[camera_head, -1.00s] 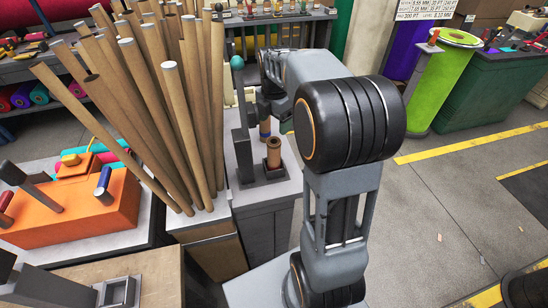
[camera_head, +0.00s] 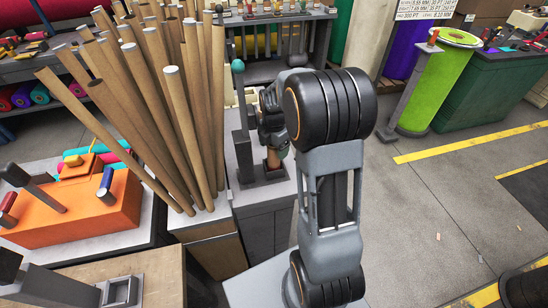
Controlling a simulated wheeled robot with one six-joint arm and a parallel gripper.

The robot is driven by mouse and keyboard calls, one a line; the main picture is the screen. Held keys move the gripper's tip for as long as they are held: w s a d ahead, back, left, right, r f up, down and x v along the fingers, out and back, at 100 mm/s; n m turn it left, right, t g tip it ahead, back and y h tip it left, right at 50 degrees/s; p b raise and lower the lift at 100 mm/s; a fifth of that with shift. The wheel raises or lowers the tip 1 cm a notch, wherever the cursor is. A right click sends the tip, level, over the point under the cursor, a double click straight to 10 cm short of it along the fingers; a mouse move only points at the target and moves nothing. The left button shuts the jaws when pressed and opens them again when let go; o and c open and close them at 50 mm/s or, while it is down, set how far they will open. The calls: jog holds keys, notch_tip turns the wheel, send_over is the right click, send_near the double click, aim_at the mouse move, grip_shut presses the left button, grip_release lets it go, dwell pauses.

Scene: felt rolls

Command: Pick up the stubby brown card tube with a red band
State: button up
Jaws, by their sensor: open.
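A short brown card tube (camera_head: 273,160) stands upright in a dark holder (camera_head: 264,177) on the narrow grey cabinet. Only its lower part shows; its upper part is hidden behind my gripper, and I cannot make out a red band on it. My gripper (camera_head: 274,143) is open, pointing down at the top of this tube. I cannot tell whether the fingers are around the tube or in front of it.
A post with a teal ball (camera_head: 237,65) rises close to the left of my gripper. A dense bundle of long card tubes (camera_head: 180,130) leans further left. An orange box (camera_head: 75,208) stands at the far left.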

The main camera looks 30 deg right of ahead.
jog(key=shift+c, duration=0.4)
jog(key=c, duration=1.2)
jog(key=shift+r, duration=0.1)
